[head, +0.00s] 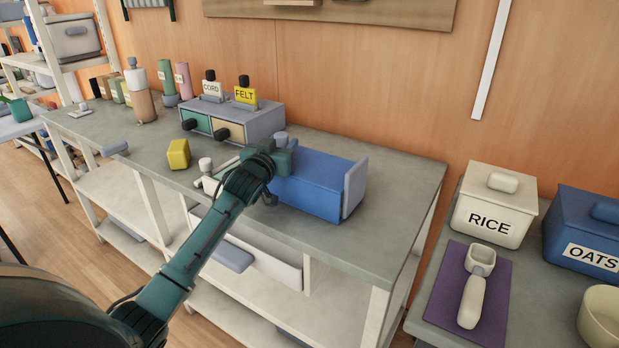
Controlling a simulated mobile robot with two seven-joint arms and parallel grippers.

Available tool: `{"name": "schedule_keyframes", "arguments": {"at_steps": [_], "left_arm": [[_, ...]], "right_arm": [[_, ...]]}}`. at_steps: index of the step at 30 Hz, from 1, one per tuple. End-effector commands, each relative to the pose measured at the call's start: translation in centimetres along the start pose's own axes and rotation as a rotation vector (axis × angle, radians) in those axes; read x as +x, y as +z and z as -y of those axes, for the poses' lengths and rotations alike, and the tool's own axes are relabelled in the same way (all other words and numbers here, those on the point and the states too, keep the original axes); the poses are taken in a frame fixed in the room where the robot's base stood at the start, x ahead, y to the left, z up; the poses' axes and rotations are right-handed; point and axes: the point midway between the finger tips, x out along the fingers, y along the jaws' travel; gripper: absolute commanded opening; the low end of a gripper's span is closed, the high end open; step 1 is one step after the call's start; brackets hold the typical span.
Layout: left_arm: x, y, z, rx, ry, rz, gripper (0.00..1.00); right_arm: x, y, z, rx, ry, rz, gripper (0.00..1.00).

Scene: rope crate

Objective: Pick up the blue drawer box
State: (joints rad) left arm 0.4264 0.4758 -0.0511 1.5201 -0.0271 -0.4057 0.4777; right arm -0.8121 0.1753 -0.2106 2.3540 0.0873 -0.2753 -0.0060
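The blue drawer box (316,186) sits on the grey bench top (395,220), right of the middle of the bench. It has a paler grey-blue panel (355,187) standing at its right end. My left gripper (281,157) is at the box's left end, and my wrist hides part of that end. Its fingers are hard to make out, so I cannot tell whether they are open, shut or touching the box. My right gripper is not in view.
A grey drawer unit (262,122) stands behind, with CORD and FELT tags (245,95) on top. A yellow block (178,154) lies left of my arm. A lower surface at right holds the RICE (492,208) and OATS (585,232) canisters. The bench's right end is clear.

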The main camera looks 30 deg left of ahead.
Motion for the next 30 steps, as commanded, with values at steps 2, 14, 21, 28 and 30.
{"name": "schedule_keyframes", "arguments": {"at_steps": [2, 14, 21, 28, 30], "left_arm": [[0.0, 0.0, 0.0, 0.000, 0.000, 0.000, 0.35], [0.0, 0.0, 0.0, 0.000, 0.000, 0.000, 0.02], [0.0, -0.4, 0.0, -0.003, 0.001, -0.007, 0.00], [0.0, -3.0, 0.0, -0.002, 0.001, -0.012, 0.00], [0.0, -4.5, 0.0, -0.003, 0.001, -0.012, 0.00]], "right_arm": [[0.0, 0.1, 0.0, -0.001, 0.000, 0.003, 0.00], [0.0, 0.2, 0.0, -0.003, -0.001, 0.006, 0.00], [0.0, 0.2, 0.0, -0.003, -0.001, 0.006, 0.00], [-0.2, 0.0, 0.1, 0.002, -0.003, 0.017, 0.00], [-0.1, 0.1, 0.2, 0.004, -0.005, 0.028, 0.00]]}}
